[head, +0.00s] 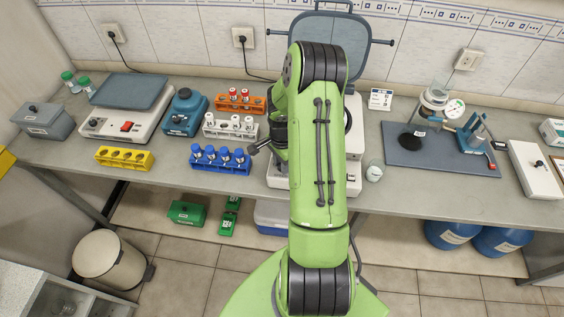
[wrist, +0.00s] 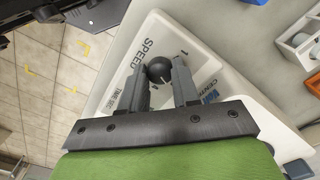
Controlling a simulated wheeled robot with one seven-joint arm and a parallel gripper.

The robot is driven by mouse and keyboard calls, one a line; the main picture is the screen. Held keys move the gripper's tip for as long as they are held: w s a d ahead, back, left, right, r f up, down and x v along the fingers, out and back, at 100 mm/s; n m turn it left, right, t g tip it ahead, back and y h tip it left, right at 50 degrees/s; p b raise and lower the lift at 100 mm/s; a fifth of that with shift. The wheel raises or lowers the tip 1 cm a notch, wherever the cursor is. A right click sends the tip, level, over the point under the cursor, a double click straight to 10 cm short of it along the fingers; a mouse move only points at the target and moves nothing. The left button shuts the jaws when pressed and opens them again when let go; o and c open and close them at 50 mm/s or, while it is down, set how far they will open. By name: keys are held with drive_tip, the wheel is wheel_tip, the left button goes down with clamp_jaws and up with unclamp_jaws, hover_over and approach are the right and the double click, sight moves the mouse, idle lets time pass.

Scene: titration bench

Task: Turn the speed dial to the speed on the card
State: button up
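The speed dial (wrist: 158,70) is a round black knob with a white pointer line, on a sloped white panel marked SPEED in the wrist view. My gripper (wrist: 161,72) has its two dark fingers on either side of the knob, parted by about its width. I cannot tell whether they touch it. The pointer runs toward the lower right; most scale marks are hidden. In the head view my arm covers the dial and much of the white centrifuge (head: 354,178), whose grey lid (head: 325,35) stands open. The card (head: 380,99) stands behind it at the right; its print is too small to read surely.
Left of the centrifuge are a blue-tube rack (head: 221,168), a white rack (head: 230,136), an orange rack (head: 254,104) and a balance (head: 122,120). A small white jar (head: 374,172) stands close at its right. The bench between jar and dark mat (head: 400,150) is clear.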

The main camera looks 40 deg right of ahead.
drive_tip(key=o, duration=0.4)
drive_tip(key=shift+o, duration=0.2)
wheel_tip(320, 180, up, 16)
drive_tip(key=shift+f, duration=0.15)
drive_tip(key=shift+a, duration=0.1)
